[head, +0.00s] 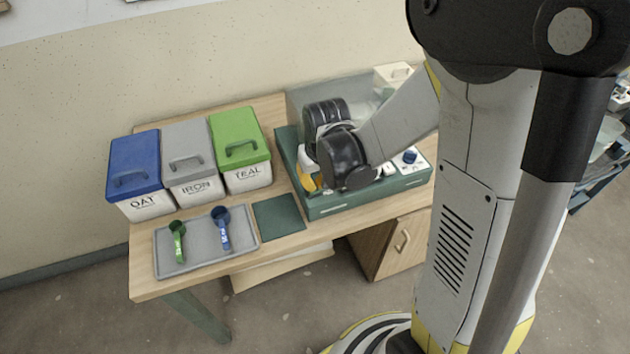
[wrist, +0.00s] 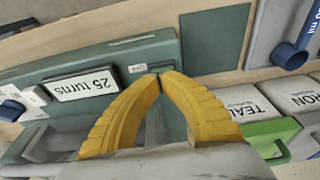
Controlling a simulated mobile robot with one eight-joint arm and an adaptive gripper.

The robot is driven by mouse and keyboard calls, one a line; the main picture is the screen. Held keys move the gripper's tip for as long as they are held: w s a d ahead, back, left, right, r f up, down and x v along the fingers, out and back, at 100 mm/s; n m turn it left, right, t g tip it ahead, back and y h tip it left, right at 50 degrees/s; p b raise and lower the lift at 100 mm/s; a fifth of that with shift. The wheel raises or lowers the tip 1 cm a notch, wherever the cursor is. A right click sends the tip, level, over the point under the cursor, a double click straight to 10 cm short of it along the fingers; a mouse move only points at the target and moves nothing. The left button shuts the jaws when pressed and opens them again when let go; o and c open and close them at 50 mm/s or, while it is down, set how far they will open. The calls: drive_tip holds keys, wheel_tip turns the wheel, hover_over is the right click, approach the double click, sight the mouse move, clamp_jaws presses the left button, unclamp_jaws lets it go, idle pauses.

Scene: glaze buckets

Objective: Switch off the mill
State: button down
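The mill (head: 365,203) is a green-based machine at the right end of the wooden bench, with a clear cover behind. Its front also shows in the wrist view (wrist: 110,60), with a "25 turns" display (wrist: 82,85) and a small label that seems to read "OFF" (wrist: 137,69), both upside down. My gripper (wrist: 159,72) has yellow fingers whose tips come together at the mill's front edge, beside that label. It looks shut, with nothing visible between the tips. Whether it touches a switch is hidden. In the head view my arm covers the mill's middle.
Oat (head: 136,165), iron (head: 188,160) and teal (head: 240,145) buckets stand lidded to the left. A grey tray (head: 203,258) holds a green scoop (head: 178,240) and a blue scoop (head: 222,228). A dark green mat (head: 279,218) lies beside the mill. A blue knob (head: 410,157) is at its right.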

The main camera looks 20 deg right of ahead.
drive_tip(key=shift+s+f, duration=0.2)
drive_tip(key=shift+w, duration=0.15)
drive_tip(key=shift+w+r, duration=0.15)
drive_tip(key=shift+w, duration=0.55)
drive_tip(key=shift+r+p, duration=0.5)
drive_tip(key=shift+p, duration=0.05)
drive_tip(key=p+v, duration=0.2)
drive_tip(key=v, duration=0.1)
drive_tip(key=shift+r+p, duration=0.3)
drive_tip(key=s+r+p, duration=0.3)
drive_tip(key=s+r, duration=0.2)
drive_tip(key=r, duration=0.3)
drive_tip(key=shift+s, duration=0.25)
